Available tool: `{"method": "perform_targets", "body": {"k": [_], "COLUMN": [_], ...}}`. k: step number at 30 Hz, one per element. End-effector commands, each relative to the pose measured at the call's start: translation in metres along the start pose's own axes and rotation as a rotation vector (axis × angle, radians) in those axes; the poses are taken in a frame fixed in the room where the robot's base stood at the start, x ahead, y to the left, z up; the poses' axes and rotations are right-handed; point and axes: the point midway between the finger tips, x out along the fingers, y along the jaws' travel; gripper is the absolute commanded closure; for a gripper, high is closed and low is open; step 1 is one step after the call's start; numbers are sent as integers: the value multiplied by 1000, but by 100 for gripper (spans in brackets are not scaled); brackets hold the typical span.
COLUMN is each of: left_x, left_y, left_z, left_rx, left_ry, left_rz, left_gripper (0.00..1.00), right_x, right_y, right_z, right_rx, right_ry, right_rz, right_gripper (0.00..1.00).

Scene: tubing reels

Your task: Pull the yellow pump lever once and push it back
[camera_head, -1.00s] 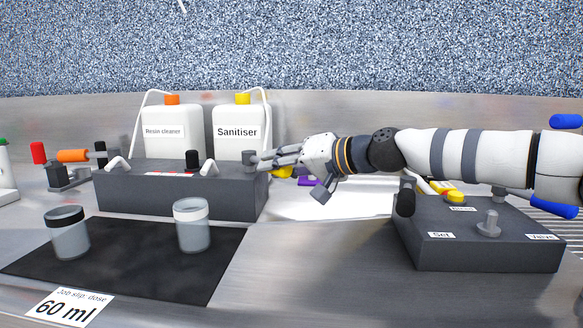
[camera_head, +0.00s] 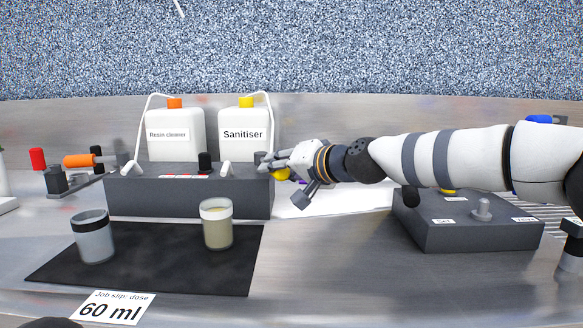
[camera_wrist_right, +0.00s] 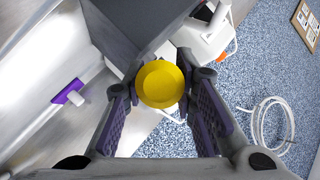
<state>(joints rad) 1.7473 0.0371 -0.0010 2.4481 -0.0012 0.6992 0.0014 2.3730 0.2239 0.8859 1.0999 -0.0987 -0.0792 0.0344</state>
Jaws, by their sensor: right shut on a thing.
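The yellow pump lever's round knob (camera_head: 281,174) is at the right end of the dark pump block (camera_head: 190,196), below the Sanitiser jug (camera_head: 243,134). My right gripper (camera_head: 268,165) is shut on it. In the right wrist view the yellow knob (camera_wrist_right: 160,84) sits between the two purple-padded fingers, in front of the dark block. The lever's shaft is mostly hidden behind the knob and fingers. A clear cup (camera_head: 217,225) with pale beige liquid stands on the black mat (camera_head: 160,275) in front of the block. My left gripper is not in view.
A second cup (camera_head: 93,237), greyish inside, stands on the mat's left. A "60 ml" slip (camera_head: 112,308) lies in front. A dark control box (camera_head: 470,222) sits under my right arm.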

Motion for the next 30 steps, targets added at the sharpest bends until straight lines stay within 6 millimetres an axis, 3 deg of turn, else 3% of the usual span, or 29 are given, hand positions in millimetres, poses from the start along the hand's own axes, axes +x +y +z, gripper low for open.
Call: {"method": "perform_targets", "body": {"k": [18,19,21,30], "left_x": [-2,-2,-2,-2], "left_y": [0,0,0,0], "left_z": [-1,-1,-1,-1], "left_rx": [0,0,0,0], "left_ry": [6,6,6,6], "left_rz": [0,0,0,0], "left_gripper": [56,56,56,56], "right_x": [5,5,5,4], "right_y": [-6,-6,-6,-5], "right_z": [5,5,5,4], "right_rx": [3,3,3,3], "right_ry": [3,3,3,5], "right_rz": [4,4,4,5], "right_gripper": [100,68,54,54]}}
